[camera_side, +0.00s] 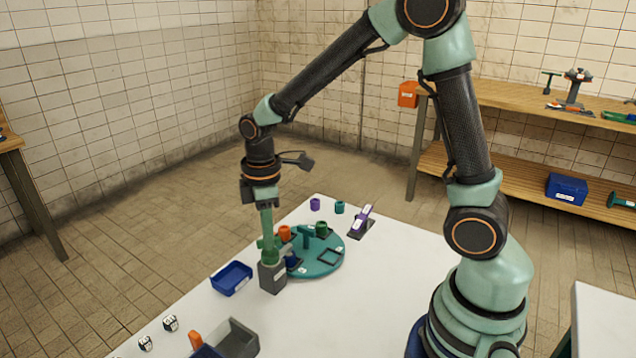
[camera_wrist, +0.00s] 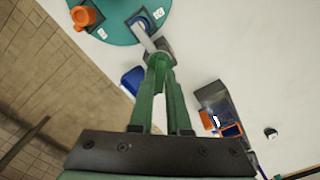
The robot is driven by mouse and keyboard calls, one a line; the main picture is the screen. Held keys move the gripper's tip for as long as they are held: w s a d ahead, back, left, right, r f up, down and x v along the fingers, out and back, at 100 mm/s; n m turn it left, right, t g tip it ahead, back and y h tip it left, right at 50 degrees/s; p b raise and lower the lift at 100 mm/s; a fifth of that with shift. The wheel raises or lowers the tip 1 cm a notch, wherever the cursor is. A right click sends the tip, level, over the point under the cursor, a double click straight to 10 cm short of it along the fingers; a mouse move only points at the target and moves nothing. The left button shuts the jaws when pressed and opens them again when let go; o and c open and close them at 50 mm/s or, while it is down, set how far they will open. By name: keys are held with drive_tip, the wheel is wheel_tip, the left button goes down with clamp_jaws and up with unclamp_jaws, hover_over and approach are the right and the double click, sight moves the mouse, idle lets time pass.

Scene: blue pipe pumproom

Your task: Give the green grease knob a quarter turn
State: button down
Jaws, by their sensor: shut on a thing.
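The green grease knob (camera_side: 270,256) sits on top of a dark grey block (camera_side: 272,277) on the white table, at the front left edge of a teal round plate. My gripper (camera_side: 267,241) reaches straight down from above, with its fingers shut on the knob. In the wrist view my gripper (camera_wrist: 158,66) has its two long green fingers meeting at the knob (camera_wrist: 157,58). The fingers hide much of the knob, so its turn angle is hard to read.
The teal round plate (camera_side: 318,268) carries orange, green and blue pieces close behind the knob. A blue tray (camera_side: 231,278) stands just left of the block. A grey bin (camera_side: 238,340) and small marked cubes (camera_side: 170,323) are nearer the front. The table's right side is clear.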

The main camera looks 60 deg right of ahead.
drive_tip(key=m, duration=0.5)
drive_tip(key=shift+r+m, duration=0.1)
drive_tip(key=shift+m, duration=2.4)
drive_tip(key=c, duration=0.9)
unclamp_jaws()
wheel_tip(320, 180, up, 12)
drive_tip(key=shift+r, duration=0.1)
